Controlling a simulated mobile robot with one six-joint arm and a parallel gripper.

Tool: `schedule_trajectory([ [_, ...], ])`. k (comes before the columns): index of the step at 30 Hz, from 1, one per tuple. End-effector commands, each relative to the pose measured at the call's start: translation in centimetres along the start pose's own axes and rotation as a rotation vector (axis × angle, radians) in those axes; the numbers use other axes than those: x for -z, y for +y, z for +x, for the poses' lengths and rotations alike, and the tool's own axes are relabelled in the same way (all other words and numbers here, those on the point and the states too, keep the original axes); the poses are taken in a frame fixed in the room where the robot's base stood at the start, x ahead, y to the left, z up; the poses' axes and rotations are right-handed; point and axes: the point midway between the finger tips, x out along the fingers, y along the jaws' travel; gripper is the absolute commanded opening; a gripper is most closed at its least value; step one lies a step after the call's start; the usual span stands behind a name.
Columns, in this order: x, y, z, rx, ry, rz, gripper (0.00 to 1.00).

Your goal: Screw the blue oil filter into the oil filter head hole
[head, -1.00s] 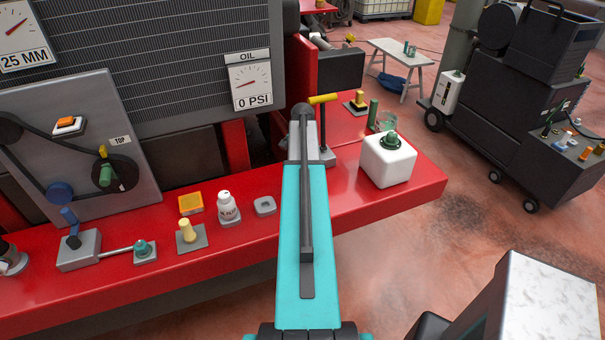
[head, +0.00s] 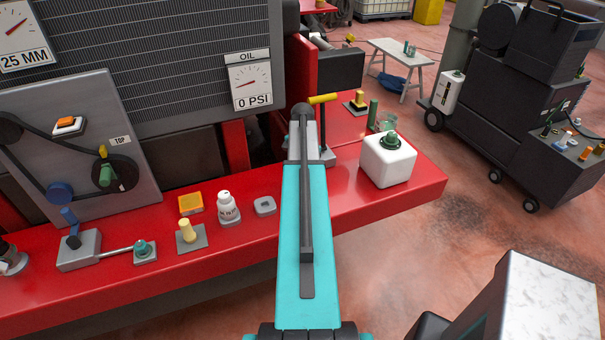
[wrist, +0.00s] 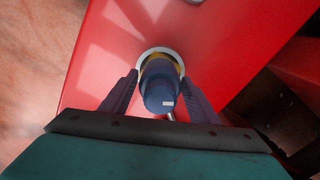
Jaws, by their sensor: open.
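In the wrist view the blue oil filter (wrist: 158,92) lies between the two dark fingers of my gripper (wrist: 159,80). The fingers stand apart, with narrow gaps visible beside the filter. Behind the filter is a pale ring with yellow inside (wrist: 144,59), over a red surface. This may be the oil filter head hole; the filter hides most of it. I cannot tell whether the filter touches or sits in it. In the head view my arm hides my gripper and the filter.
The red bench (head: 340,209) holds a white canister with a green cap (head: 388,160), a white bottle (head: 228,208), an orange block (head: 190,202) and a yellow peg on a grey plate (head: 186,231). A dark wheeled cart (head: 505,130) stands on the floor at right.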

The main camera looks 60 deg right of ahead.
Motion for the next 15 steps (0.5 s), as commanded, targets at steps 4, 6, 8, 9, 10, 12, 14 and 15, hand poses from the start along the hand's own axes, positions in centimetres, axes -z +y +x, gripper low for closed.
schedule_trajectory([
  [4, 0.0, 0.0, 0.0, 0.0, 0.0, -0.053, 0.55],
  [6, 0.0, 0.0, 0.0, 0.0, 0.0, -0.09, 0.55],
  [8, 0.0, 0.0, 0.0, 0.0, 0.0, -0.117, 0.55],
  [9, 0.0, 0.0, 0.0, 0.0, 0.0, -0.131, 0.55],
  [10, 0.0, -0.01, 0.0, 0.0, 0.0, -0.138, 0.55],
  [12, 0.0, -0.01, 0.0, 0.0, 0.0, -0.144, 0.55],
  [14, 0.0, 0.0, 0.0, 0.0, 0.0, -0.144, 0.55],
  [15, 0.0, 0.0, 0.0, 0.0, 0.0, -0.144, 0.55],
])
